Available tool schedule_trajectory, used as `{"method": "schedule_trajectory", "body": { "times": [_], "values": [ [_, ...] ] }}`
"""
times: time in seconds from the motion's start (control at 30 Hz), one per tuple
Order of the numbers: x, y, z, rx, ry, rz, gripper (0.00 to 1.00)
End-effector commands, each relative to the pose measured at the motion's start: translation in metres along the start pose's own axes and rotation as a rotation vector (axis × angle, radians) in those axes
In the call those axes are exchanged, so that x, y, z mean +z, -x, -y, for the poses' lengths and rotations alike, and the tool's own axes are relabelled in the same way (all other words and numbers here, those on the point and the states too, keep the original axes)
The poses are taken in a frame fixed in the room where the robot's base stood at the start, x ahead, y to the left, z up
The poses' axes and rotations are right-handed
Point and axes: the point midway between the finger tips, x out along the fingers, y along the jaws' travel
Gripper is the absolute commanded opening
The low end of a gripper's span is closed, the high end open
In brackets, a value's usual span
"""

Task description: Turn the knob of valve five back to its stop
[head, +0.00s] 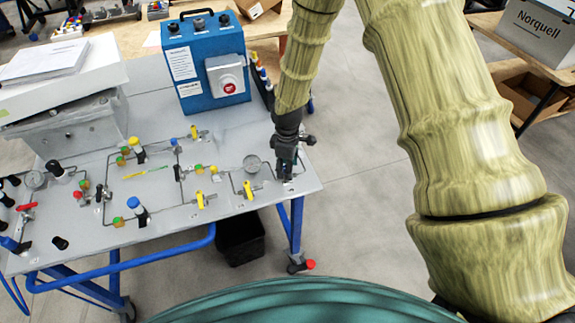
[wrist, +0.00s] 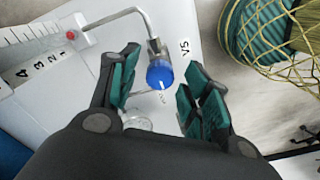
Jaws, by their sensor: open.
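The knob of valve five (wrist: 160,74) is a round blue knob with a white pointer mark, in the upper middle of the wrist view. A label reading V5 (wrist: 187,48) lies beside it on the pale panel. My gripper (wrist: 158,90) is open, with one teal-padded finger on each side of the knob. I see gaps between the knob and both fingers. In the head view my gripper (head: 286,170) points down at the right end of the panel and hides the knob there.
The grey panel table (head: 170,235) carries several yellow-handled valves, a gauge (head: 252,163) and thin tubing. A blue box with a red button (head: 205,65) stands behind. A numbered scale (wrist: 38,58) lies left of the knob.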

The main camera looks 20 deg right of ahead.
Motion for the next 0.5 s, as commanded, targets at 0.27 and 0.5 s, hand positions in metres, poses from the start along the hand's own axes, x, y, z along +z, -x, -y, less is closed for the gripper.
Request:
{"method": "schedule_trajectory", "body": {
  "times": [0.27,0.5],
  "values": [
    [0.0001,0.0002,0.0,0.0,0.0,0.0,0.11],
    [0.0001,0.0002,-0.0001,0.0,-0.004,0.0,0.01]
  ]
}}
